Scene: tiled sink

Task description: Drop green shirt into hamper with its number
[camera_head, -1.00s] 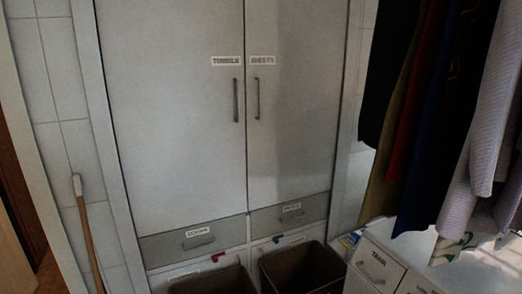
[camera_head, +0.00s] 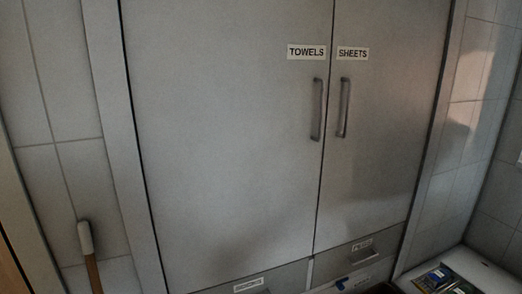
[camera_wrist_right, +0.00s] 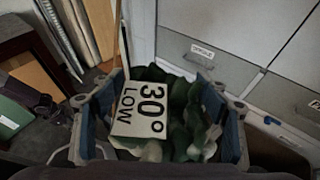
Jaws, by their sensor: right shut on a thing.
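In the right wrist view, my right gripper (camera_wrist_right: 160,92) is shut on the green shirt (camera_wrist_right: 190,122), which is bunched between its two blue-and-grey fingers. The shirt is dark green with pale patches. A white tag (camera_wrist_right: 138,110) reading "30° LOW" lies over its front. My left gripper is in neither view now, and the head view shows no gripper. The hampers barely show: a dark edge at the bottom right of the head view may be a bin rim. No hamper number is readable.
A tall grey cabinet (camera_head: 230,130) with doors labelled TOWELS and SHEETS fills the head view, with labelled drawers (camera_head: 362,250) below. A wooden-handled stick (camera_head: 90,262) leans at the left wall. A counter (camera_head: 455,268) with small coloured packets stands at the lower right.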

